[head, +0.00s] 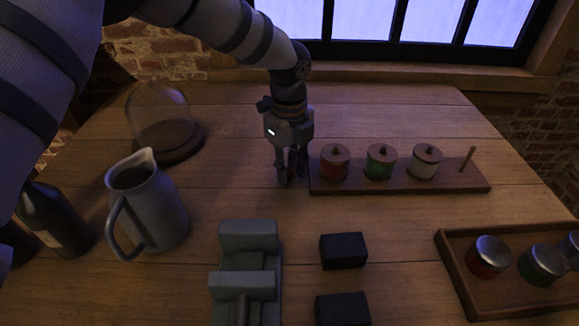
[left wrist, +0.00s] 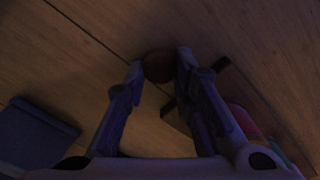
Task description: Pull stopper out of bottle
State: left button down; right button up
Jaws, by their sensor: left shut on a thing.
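A dark bottle (head: 57,222) with a pale label stands at the left edge in the head view. Its top is hidden behind my left arm, so I cannot see a stopper in it. My left gripper (head: 291,180) points down close to the table, just off the left end of the wooden jar rack and well to the right of the bottle. In the left wrist view its fingers (left wrist: 157,68) are shut on a small round brown thing (left wrist: 158,65). I cannot tell whether this is a stopper. My right gripper is not in view.
The rack (head: 455,182) holds red, green and white jars with wooden lids and a peg. A grey jug (head: 160,215), glass dome (head: 160,118), grey fixture (head: 248,237), black blocks (head: 343,250) and a tray (head: 453,262) of metal-lidded jars stand around. The back middle is clear.

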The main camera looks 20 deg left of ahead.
aim_at(289, 171)
pick_arm(q)
jog(key=shift+f, duration=0.2)
jog(key=c, duration=1.6)
grip_release()
jog(key=shift+c, duration=0.2)
notch_tip(289, 171, up, 12)
jog(key=shift+r+p, duration=0.2)
jog(key=shift+p, duration=0.1)
